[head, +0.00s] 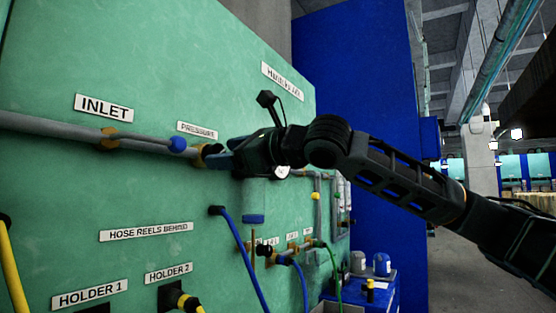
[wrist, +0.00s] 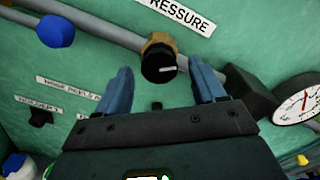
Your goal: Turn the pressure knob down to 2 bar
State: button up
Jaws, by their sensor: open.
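The pressure knob (wrist: 159,64) is black with a white pointer line and sits on a brass fitting below the PRESSURE label (wrist: 178,12) in the wrist view. My gripper (wrist: 160,88) is open, with its two blue fingers on either side of the knob and apart from it. In the head view my gripper (head: 222,158) is at the pipe under the PRESSURE label (head: 197,130), and it hides most of the knob. A round white gauge (wrist: 301,104) with a dark and red needle is at the right of the wrist view; its reading is too small to tell.
A blue valve knob (head: 177,145) sits on the grey inlet pipe (head: 50,128), left of my gripper. A dark block (wrist: 248,92) lies close to the right finger. Blue and yellow hoses (head: 243,262) hang below on the green panel.

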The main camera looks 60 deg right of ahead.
jog(key=shift+s+d+p, duration=0.1)
jog(key=shift+s+p, duration=0.25)
jog(key=shift+s, duration=2.45)
jog(key=s, duration=0.7)
jog(key=shift+s+b, duration=0.35)
jog(key=shift+s, duration=0.05)
